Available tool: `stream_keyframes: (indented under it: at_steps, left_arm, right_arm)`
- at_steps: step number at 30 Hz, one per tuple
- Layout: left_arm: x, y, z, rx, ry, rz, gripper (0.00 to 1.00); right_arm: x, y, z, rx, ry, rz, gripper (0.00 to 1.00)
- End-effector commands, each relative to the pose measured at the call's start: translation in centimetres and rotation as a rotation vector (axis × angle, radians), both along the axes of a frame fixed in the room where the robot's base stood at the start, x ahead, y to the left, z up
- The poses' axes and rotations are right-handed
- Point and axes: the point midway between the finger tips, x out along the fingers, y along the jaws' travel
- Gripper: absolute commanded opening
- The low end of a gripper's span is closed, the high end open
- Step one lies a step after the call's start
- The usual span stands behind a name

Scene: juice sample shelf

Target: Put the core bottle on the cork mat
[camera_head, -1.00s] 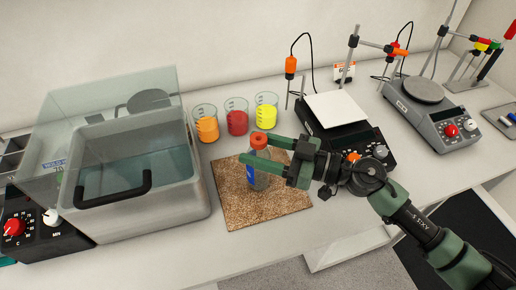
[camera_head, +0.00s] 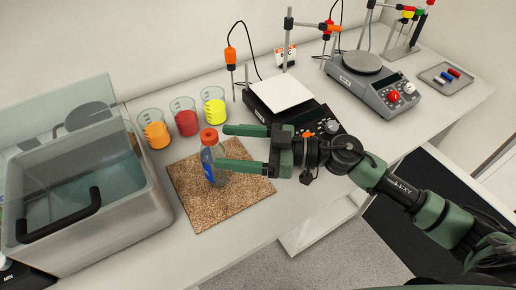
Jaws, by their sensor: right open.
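The core bottle (camera_head: 208,162), clear with a blue label and an orange cap, stands upright on the cork mat (camera_head: 238,199), near its back part. My right gripper (camera_head: 224,147) comes in from the right and is open, its two green fingers pointing left at the bottle. The fingertips are at the bottle's right side; the lower finger covers a little of the bottle's edge. I cannot tell whether that finger touches it. Nothing is held between the fingers. My left gripper is not in view.
Beakers of orange (camera_head: 155,131), red (camera_head: 185,119) and yellow (camera_head: 213,107) liquid stand behind the mat. A water bath (camera_head: 150,215) is at left. The bench in front of the mat is clear.

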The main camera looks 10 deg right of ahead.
Motion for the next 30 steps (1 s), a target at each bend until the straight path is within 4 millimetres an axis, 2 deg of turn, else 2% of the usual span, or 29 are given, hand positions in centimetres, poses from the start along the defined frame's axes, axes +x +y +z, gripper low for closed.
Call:
stream_keyframes:
  at_steps: [1,6,12,25,30]
  left_arm:
    - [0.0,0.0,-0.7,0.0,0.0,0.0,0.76]
    - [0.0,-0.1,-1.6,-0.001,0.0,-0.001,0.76]
    - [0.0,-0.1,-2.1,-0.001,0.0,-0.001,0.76]
    - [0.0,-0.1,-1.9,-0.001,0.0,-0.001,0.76]
    - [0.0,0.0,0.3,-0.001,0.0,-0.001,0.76]
  right_arm:
    - [-0.5,-1.2,-0.5,-0.004,0.003,-0.001,0.73]
    - [-1.6,-4.3,-0.4,-0.004,0.001,0.0,0.73]
    - [-2.3,-6.5,-0.2,-0.002,0.0,0.0,0.73]
    - [-2.4,-6.8,0.2,0.001,-0.001,0.002,0.73]
    - [-2.4,-6.9,2.5,0.001,-0.001,0.001,0.73]
